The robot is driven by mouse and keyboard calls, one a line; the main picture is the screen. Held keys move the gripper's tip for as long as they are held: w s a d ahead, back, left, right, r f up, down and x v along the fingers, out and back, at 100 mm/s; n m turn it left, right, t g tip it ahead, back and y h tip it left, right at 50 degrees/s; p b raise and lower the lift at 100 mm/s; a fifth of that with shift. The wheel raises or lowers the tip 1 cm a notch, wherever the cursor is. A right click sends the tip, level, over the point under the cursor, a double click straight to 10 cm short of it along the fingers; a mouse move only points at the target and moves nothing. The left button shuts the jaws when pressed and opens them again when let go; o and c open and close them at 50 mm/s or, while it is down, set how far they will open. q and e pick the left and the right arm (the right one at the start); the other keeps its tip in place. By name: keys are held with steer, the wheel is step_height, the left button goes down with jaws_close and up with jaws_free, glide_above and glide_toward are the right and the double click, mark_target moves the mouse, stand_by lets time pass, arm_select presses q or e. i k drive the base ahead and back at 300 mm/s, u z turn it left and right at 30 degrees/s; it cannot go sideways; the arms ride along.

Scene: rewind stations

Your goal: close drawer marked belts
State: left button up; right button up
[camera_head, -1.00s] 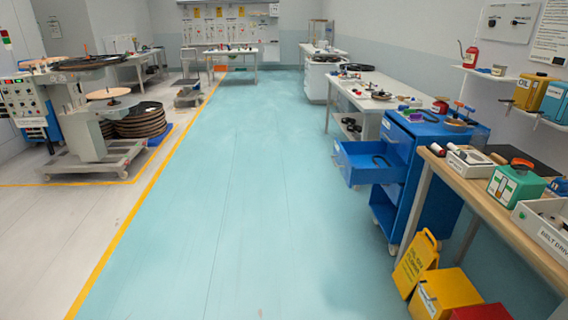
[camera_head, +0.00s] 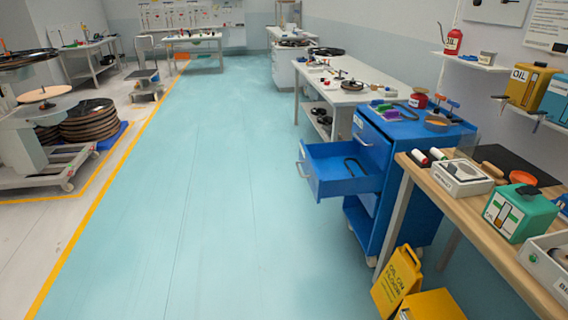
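A blue tool cart (camera_head: 400,138) stands on the right, between a white bench and a wooden bench. Any marking on the drawer is too small to read. The drawer's light handle (camera_head: 302,166) is on its left front. The cart's other fronts are partly hidden by the open drawer. Neither of my grippers shows in the view.
A wooden bench (camera_head: 470,210) stands at the near right, with a yellow floor sign (camera_head: 398,280) and a yellow box (camera_head: 432,306) beside its foot. A white bench (camera_head: 343,92) stands behind the cart. The teal floor (camera_head: 210,200) left of the drawer is clear.

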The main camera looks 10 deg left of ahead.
mark_target(327, 175)
steer(key=u, duration=0.3)
steer(key=i, duration=1.5)
steer(key=z, duration=0.15)
